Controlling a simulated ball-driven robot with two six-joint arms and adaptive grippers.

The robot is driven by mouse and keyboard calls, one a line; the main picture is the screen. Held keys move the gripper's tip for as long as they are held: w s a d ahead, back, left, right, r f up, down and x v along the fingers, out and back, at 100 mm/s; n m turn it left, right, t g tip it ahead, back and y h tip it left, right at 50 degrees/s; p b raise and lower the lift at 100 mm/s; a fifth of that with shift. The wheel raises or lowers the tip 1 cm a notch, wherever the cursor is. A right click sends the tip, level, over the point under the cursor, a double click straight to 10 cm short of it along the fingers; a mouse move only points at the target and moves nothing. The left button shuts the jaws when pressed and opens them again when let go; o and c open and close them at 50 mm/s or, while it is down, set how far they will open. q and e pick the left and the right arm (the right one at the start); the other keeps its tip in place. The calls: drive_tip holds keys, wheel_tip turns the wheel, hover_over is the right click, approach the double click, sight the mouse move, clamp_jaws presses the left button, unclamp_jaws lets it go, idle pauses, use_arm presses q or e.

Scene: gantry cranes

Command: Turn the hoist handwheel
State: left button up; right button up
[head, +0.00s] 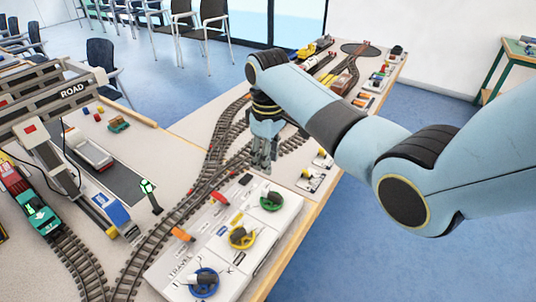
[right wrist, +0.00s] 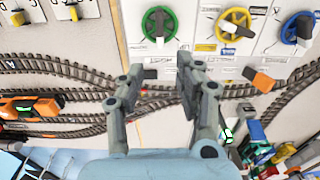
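Three handwheels with dark knobs sit in a row on a white control panel (head: 219,252). The green wheel (head: 277,206) is farthest, the yellow wheel (head: 243,240) is in the middle and the blue wheel (head: 205,290) is nearest. A label by the blue wheel seems to read TRAVEL; I cannot read which wheel is marked as the hoist. My right gripper (head: 262,163) points down above the track, just beyond the green wheel's end of the panel. In the right wrist view its fingers (right wrist: 158,69) are apart and empty, with the green wheel (right wrist: 148,25) ahead, untouched. My left gripper is not in view.
Model track (head: 160,232) curves along the panel's left side. A grey gantry marked ROAD (head: 60,95), a green and red train (head: 42,215) and a small green signal (head: 147,187) stand to the left.

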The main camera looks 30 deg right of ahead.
drive_tip(key=shift+r, duration=0.45)
drive_tip(key=t+y+b, duration=0.2)
drive_tip(key=t+b, duration=0.2)
drive_tip(key=b, duration=0.4)
approach(273, 193)
drive_tip(key=b+x, duration=0.1)
drive_tip(key=x, duration=0.8)
clamp_jaws()
